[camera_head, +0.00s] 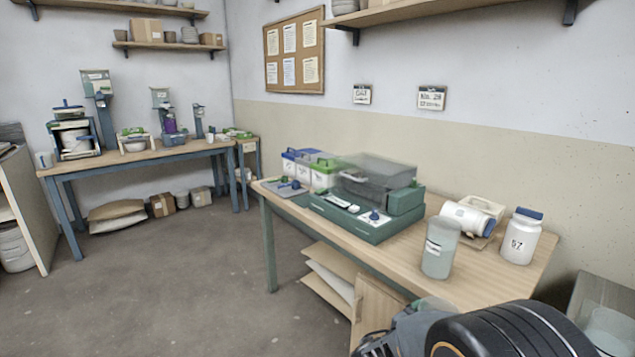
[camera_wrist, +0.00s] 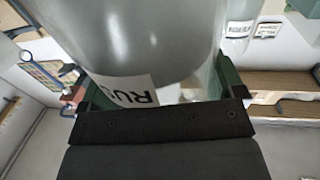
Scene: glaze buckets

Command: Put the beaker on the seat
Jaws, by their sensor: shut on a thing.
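My gripper (camera_wrist: 155,92) is shut on a large translucent grey beaker (camera_wrist: 150,40), which fills the upper middle of the wrist view. A green finger shows on each side of it. In the head view my dark arm covers much of the bottom right, and I cannot clearly make out the grip there. I cannot pick out a seat in either view.
A workbench (camera_head: 150,156) stands at the back left. The floor (camera_head: 170,280) between is clear.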

